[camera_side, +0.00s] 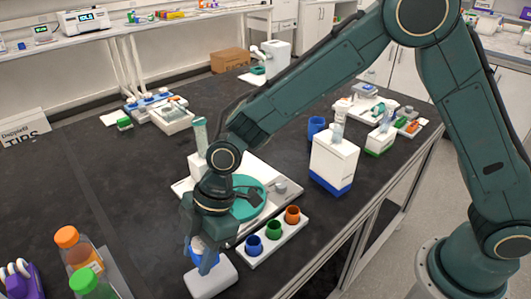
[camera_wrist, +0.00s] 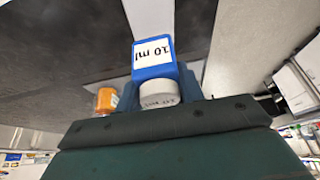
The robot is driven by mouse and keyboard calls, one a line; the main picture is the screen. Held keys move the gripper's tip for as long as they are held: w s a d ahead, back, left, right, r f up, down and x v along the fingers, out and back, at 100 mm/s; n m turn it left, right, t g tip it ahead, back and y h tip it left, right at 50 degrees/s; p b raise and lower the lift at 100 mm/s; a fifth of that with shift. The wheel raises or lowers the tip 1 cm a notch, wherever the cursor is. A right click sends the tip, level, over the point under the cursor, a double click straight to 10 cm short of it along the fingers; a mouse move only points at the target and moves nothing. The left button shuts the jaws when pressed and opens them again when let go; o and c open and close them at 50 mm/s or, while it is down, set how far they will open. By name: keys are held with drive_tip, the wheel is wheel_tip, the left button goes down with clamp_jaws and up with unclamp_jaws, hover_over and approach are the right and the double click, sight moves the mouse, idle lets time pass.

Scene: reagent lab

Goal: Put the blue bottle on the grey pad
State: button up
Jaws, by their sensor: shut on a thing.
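The blue bottle, with a white cap and a "10 ml" label, shows in the wrist view (camera_wrist: 153,62); in the side view (camera_side: 196,259) it is partly hidden by the fingers. My gripper (camera_side: 204,258) points down and is shut on the bottle near its cap. The bottle is upright. The grey pad (camera_side: 212,284), a pale rounded slab, lies at the bottom of the side view, directly under the bottle. I cannot tell whether the bottle's base touches the pad.
A white rack with blue, green and orange cups (camera_side: 273,229) stands just right of the pad. A white device with a teal disc (camera_side: 262,185) is behind my gripper. Orange- and green-capped bottles (camera_side: 83,262) stand at left. Bare dark bench (camera_side: 140,215) lies between.

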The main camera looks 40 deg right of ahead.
drive_tip(key=shift+f, duration=2.05)
drive_tip(key=shift+f, duration=0.1)
drive_tip(key=o, duration=1)
drive_tip(key=v, duration=1.2)
